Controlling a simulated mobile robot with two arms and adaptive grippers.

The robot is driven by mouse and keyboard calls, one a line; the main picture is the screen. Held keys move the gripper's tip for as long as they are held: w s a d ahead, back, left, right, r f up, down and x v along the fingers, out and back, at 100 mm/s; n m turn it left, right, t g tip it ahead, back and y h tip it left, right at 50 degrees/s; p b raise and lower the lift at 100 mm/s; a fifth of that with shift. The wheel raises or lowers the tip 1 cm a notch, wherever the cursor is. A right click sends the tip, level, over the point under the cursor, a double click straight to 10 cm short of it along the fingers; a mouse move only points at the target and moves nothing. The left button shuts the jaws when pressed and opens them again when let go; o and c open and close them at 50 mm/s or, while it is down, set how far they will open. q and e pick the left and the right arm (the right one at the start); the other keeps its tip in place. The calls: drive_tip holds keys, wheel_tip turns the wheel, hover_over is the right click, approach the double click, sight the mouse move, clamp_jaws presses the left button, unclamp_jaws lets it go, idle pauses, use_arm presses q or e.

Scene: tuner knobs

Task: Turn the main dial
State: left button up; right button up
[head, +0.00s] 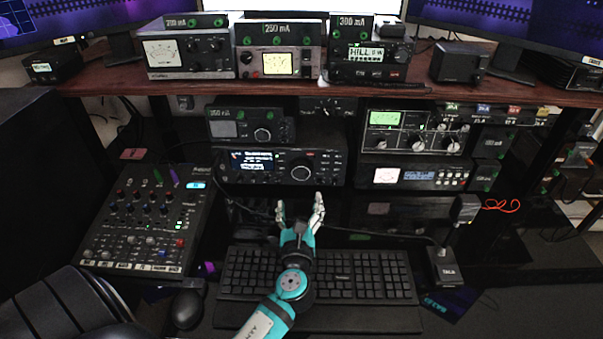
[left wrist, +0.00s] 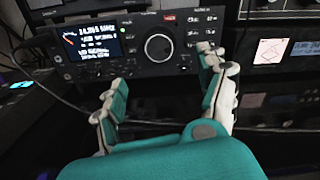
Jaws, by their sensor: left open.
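The main dial (head: 301,173) is a round black knob with a light rim on the front of the centre radio (head: 270,182). In the left wrist view, the dial (left wrist: 159,48) is right of the radio's lit display (left wrist: 88,43). My left gripper (head: 300,207) is open and empty, its fingers pointing at the radio from above the keyboard. In the left wrist view its two fingers (left wrist: 160,82) are spread below and to either side of the dial. They look apart from the dial. My right gripper is not in view.
A black keyboard (head: 340,277) lies under my left arm. A mixer (head: 150,222) is on the left, with a mouse (head: 187,308) near it. More radios (head: 415,132) stand to the right. A wooden shelf (head: 200,87) with meters runs above. A small black box (head: 443,266) sits right of the keyboard.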

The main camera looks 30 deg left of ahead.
sight(301, 175)
use_arm(q)
drive_tip(key=x, duration=0.4)
drive_tip(key=shift+w+a, duration=0.15)
drive_tip(key=x, duration=0.6)
drive_tip(key=shift+w+a, duration=0.4)
drive_tip(key=shift+w, duration=0.1)
drive_tip(key=shift+c, duration=0.2)
drive_tip(key=c, duration=1.1)
drive_tip(key=shift+w+n, duration=0.1)
drive_tip(key=shift+n, duration=0.5)
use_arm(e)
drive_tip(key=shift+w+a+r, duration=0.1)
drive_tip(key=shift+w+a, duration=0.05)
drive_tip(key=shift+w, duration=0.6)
